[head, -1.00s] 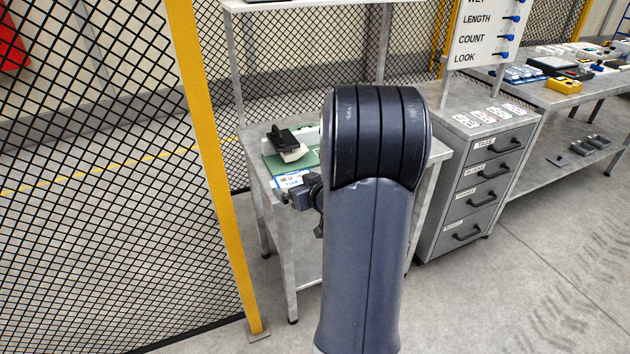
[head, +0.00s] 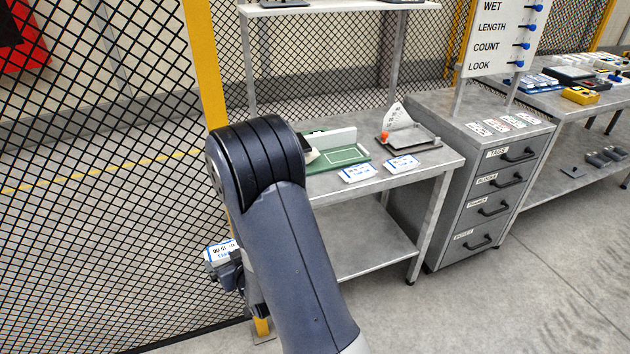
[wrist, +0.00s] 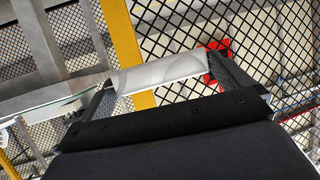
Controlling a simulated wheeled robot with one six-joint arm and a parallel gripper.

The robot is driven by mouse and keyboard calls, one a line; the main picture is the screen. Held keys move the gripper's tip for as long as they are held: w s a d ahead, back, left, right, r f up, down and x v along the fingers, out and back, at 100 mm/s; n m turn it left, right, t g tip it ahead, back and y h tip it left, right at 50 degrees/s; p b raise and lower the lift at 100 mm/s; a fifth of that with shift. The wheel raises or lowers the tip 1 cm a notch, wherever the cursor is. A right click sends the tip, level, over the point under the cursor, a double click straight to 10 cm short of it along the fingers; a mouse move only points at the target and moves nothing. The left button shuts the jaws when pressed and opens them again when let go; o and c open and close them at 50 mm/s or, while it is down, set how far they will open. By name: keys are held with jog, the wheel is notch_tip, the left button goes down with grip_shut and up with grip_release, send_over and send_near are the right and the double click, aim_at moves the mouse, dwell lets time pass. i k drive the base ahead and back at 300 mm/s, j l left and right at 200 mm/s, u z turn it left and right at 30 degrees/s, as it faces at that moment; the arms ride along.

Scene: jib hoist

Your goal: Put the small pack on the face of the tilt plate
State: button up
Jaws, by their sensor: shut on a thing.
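My gripper (head: 228,276) is at the left of the head view, in front of the mesh fence, partly hidden by my arm. It is shut on the small pack (head: 221,251), a white piece with a blue-edged printed label. The wrist view shows the pack's pale side (wrist: 165,72) between the two fingers. What appears to be the tilt plate (head: 399,117), a pale sloped plate with an orange knob on a grey base, is at the right of the table top. The pack is held clear of it, to its left and nearer to me.
A yellow post (head: 203,60) and mesh fence are behind my gripper.

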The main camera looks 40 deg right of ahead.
aim_at(403, 138)
jog(key=k+l, duration=0.1)
jog(key=l, duration=0.4)
jog(key=k+l, duration=0.1)
jog(key=l, duration=0.4)
jog(key=k+l, duration=0.15)
jog(key=l, duration=0.35)
